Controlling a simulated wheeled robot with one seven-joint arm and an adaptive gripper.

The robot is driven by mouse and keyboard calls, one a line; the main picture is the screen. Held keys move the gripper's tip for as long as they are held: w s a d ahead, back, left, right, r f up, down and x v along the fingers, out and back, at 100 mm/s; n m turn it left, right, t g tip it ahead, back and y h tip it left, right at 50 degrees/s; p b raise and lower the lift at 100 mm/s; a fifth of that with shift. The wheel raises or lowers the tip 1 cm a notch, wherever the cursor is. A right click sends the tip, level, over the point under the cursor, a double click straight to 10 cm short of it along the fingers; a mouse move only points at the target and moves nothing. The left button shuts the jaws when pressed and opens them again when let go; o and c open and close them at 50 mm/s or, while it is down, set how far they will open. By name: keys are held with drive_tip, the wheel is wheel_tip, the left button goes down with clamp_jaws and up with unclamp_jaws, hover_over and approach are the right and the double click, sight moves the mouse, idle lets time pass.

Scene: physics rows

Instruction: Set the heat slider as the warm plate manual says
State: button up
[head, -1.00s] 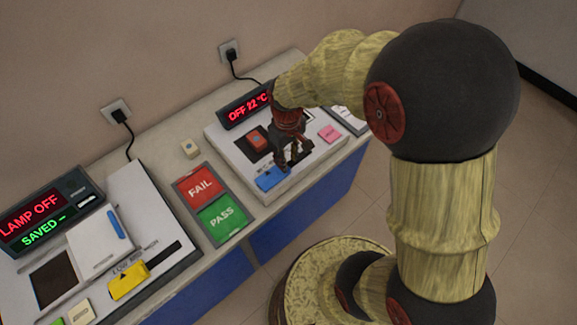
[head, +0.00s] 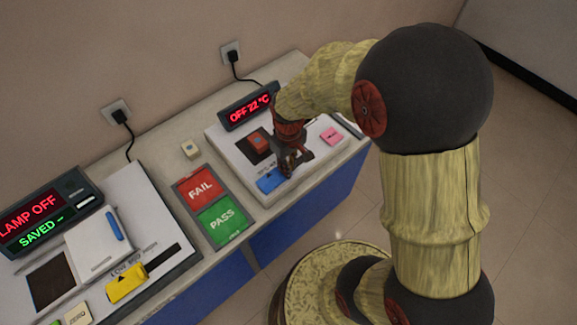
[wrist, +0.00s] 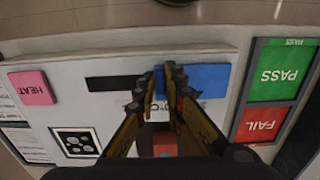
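The warm plate (head: 222,148) is a white panel on the bench, with a display (head: 247,108) reading OFF 22 °C. The blue heat slider (head: 270,181) sits at one end of a dark slot; it also shows in the wrist view (wrist: 208,80), with the bare slot (wrist: 113,83) to its left. My gripper (head: 285,172) points down at the slider. In the wrist view its fingertips (wrist: 162,76) nearly meet over the slider's left edge, with a thin blue strip between them. I cannot tell whether they touch it. A pink HEAT tag (wrist: 32,88) lies on the panel.
A red FAIL and green PASS pad (head: 209,204) lies left of the plate. Further left is a lamp device with a display (head: 42,215) and a yellow slider (head: 127,283). Printed sheets (wrist: 18,115) lie beside the plate.

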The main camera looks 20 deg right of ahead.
clamp_jaws()
idle(0.4)
drive_tip(key=w+d, duration=0.1)
drive_tip(key=d, duration=0.2)
drive_tip(key=w+d+p, duration=0.1)
drive_tip(key=d, duration=0.2)
drive_tip(key=w+d+p, duration=0.1)
drive_tip(key=d, duration=0.2)
drive_tip(key=shift+w+d, duration=0.15)
drive_tip(key=shift+d, duration=0.25)
drive_tip(key=shift+o, duration=1.9)
unclamp_jaws()
drive_tip(key=shift+d, duration=0.15)
drive_tip(key=shift+o, duration=0.8)
wheel_tip(320, 180, up, 12)
